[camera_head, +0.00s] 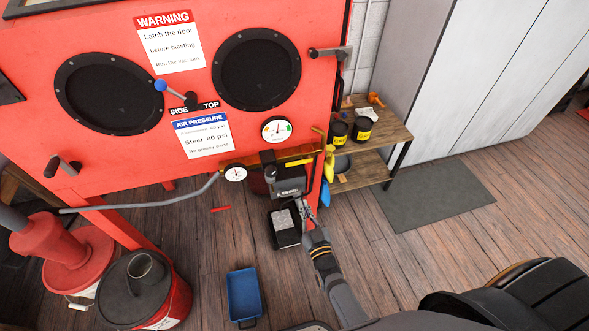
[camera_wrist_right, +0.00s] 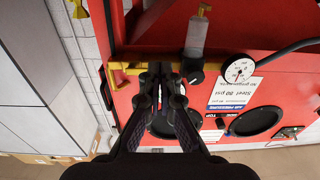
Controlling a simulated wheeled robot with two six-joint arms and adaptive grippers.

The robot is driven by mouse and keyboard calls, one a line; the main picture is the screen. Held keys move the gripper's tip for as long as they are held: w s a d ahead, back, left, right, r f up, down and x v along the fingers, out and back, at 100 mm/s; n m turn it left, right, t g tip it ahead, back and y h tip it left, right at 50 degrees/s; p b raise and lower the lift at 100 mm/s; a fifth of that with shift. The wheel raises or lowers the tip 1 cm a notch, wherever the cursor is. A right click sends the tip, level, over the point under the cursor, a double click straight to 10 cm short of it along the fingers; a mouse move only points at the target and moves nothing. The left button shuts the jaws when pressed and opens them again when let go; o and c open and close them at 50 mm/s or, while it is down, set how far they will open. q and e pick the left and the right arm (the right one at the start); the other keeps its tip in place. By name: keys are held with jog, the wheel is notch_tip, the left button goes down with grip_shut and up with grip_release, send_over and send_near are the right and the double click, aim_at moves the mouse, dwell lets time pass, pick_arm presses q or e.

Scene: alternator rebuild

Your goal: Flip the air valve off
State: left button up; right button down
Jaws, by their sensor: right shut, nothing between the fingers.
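The air line runs along the lower front of the red blast cabinet, with a yellow valve handle (camera_head: 299,162) at its right end, beside the dark regulator (camera_head: 287,182). In the right wrist view, yellow valve parts (camera_wrist_right: 126,68) show just beyond and left of the fingertips. My right gripper (camera_head: 304,208) is shut and empty, below the handle in the head view. Its fingertips also show in the right wrist view (camera_wrist_right: 160,77), close to the yellow parts; I cannot tell whether they touch. My left gripper is out of view.
A pressure gauge (camera_head: 235,173) and grey hose (camera_head: 150,209) are on the line's left. A wooden shelf (camera_head: 376,135) with black cans stands right of the cabinet (camera_head: 110,165). A blue bin (camera_head: 243,296) and red bucket (camera_head: 172,303) are on the floor. Open floor lies to the right.

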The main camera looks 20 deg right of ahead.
notch_tip(320, 180, up, 10)
jog(key=w+t, duration=0.1)
jog(key=t, duration=0.2)
jog(key=shift+w+a+f, duration=0.15)
notch_tip(320, 180, up, 3)
jog(key=b, duration=0.3)
send_over(294, 165)
jog(key=s, duration=0.3)
jog(key=f+b, duration=0.1)
jog(key=f, duration=0.1)
jog(key=f+b, duration=0.1)
jog(key=shift+w+a+b, duration=0.25)
jog(key=shift+w+b, duration=0.05)
jog(key=shift+w, duration=0.1)
jog(key=shift+f+b, duration=0.4)
